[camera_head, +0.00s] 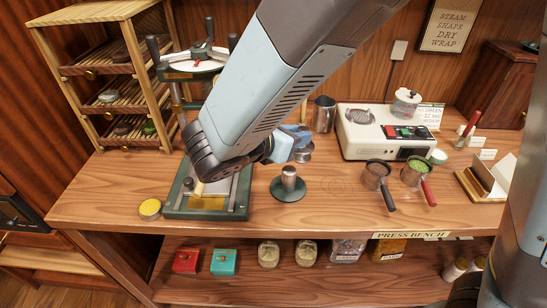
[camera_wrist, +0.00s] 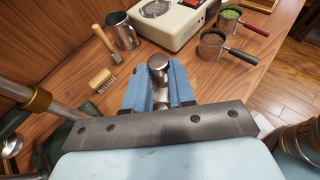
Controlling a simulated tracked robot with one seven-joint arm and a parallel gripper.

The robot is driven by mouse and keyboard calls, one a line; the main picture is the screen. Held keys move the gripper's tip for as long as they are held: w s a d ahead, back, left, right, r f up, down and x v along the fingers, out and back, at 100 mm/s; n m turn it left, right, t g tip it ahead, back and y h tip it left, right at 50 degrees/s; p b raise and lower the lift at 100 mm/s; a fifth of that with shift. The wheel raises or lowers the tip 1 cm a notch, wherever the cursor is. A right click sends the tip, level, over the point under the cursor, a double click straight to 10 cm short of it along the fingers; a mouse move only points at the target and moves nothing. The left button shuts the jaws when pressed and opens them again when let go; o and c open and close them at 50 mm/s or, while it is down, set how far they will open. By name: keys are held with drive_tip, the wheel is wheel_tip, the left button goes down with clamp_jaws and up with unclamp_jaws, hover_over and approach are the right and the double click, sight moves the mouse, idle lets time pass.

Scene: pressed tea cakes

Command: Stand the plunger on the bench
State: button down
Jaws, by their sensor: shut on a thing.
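My gripper (camera_head: 296,140) reaches in from above, past the press, with its blue fingers pointing right over the bench. In the wrist view its fingers (camera_wrist: 159,88) are shut on a polished metal cylinder, which I take to be the plunger (camera_wrist: 158,68). In the head view the plunger (camera_head: 303,154) shows only in part at the fingertips, apparently above the wood; I cannot tell whether it touches the bench. The bench (camera_head: 340,205) has a brown wooden top. A short metal cylinder on a dark green disc (camera_head: 289,190) stands just in front of the gripper.
The press (camera_head: 175,210) stands left, partly behind my arm. A steel pitcher (camera_head: 324,115), a cream machine (camera_head: 372,143) and two handled cups (camera_head: 377,170) stand behind and right. Bare bench lies at the front centre.

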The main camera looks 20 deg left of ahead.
drive_tip(key=s+a+f+n+t+y, duration=0.1)
drive_tip(key=s+a+f+n+y, duration=0.15)
drive_tip(key=a, duration=0.55)
drive_tip(key=shift+n+y, duration=0.25)
drive_tip(key=shift+y, duration=0.1)
drive_tip(key=w+f, duration=0.3)
drive_tip(key=w, duration=0.1)
drive_tip(key=w+f, duration=0.3)
drive_tip(key=w, duration=0.1)
drive_tip(key=w+a+f, duration=0.1)
drive_tip(key=w+f, duration=0.2)
drive_tip(key=w, duration=0.1)
drive_tip(key=shift+w+a, duration=0.1)
drive_tip(key=shift+w, duration=0.2)
drive_tip(key=shift+w+f, duration=0.2)
drive_tip(key=shift+f, duration=0.1)
drive_tip(key=shift+w+f, duration=0.15)
drive_tip(key=shift+f, duration=1.5)
drive_tip(key=shift+f, duration=0.15)
drive_tip(key=c, duration=0.9)
unclamp_jaws()
drive_tip(key=shift+c, duration=0.2)
